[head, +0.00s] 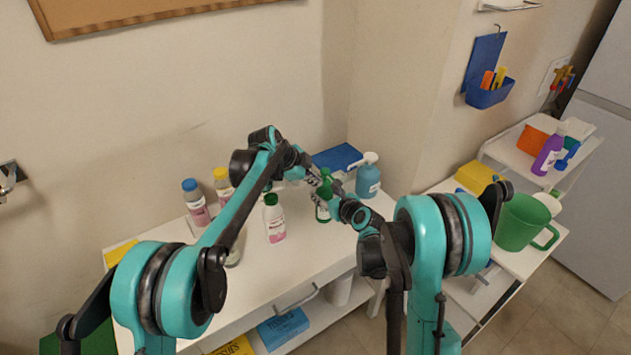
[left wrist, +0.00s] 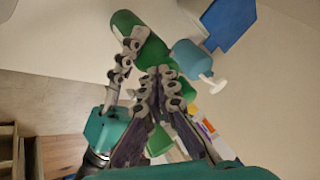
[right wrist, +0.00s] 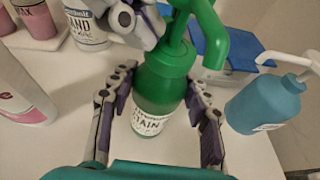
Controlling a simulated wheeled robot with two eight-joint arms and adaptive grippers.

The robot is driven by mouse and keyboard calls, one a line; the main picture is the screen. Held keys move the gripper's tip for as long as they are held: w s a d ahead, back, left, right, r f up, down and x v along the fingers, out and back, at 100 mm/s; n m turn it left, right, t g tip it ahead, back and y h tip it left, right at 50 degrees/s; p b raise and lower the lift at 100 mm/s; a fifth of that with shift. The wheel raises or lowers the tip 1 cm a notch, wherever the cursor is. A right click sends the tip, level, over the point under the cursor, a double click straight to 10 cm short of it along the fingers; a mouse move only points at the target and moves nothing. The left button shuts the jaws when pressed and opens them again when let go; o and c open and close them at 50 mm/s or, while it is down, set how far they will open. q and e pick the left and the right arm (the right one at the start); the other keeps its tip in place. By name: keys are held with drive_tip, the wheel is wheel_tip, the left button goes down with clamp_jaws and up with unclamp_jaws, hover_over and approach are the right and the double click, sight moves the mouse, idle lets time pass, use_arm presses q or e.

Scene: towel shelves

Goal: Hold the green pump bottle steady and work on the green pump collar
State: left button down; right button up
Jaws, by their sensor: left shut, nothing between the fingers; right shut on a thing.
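The green pump bottle (head: 322,212) stands upright on the white shelf top. In the right wrist view the bottle (right wrist: 158,88) has a white label, and its green collar (right wrist: 168,56) sits under the pump head and downturned spout. My right gripper (head: 334,202) has its fingers on both sides of the bottle body and is shut on it; its fingers also flank it in the right wrist view (right wrist: 158,100). My left gripper (left wrist: 162,76) is shut and empty, close beside the collar at the bottle's upper part. I cannot tell whether its fingertips touch the collar.
A teal pump bottle (head: 368,180) stands close right of the green one, near a blue box (head: 336,158). A green-capped bottle (head: 274,220) and pink-labelled bottles (head: 196,202) stand to the left. The shelf's front is mostly clear.

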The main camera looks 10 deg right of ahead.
use_arm(q)
drive_tip(key=shift+w, duration=0.15)
drive_tip(key=m+g, duration=0.1)
drive_tip(key=w+m+g, duration=0.1)
drive_tip(key=m, duration=0.1)
drive_tip(key=m+g, duration=0.1)
drive_tip(key=m, duration=0.1)
drive_tip(key=shift+w+h, duration=0.3)
drive_tip(key=shift+w, duration=0.1)
drive_tip(key=shift+w+d+f, duration=0.1)
drive_tip(key=shift+w+d, duration=0.1)
drive_tip(key=shift+w, duration=0.1)
idle(0.4)
drive_tip(key=shift+s, duration=0.1)
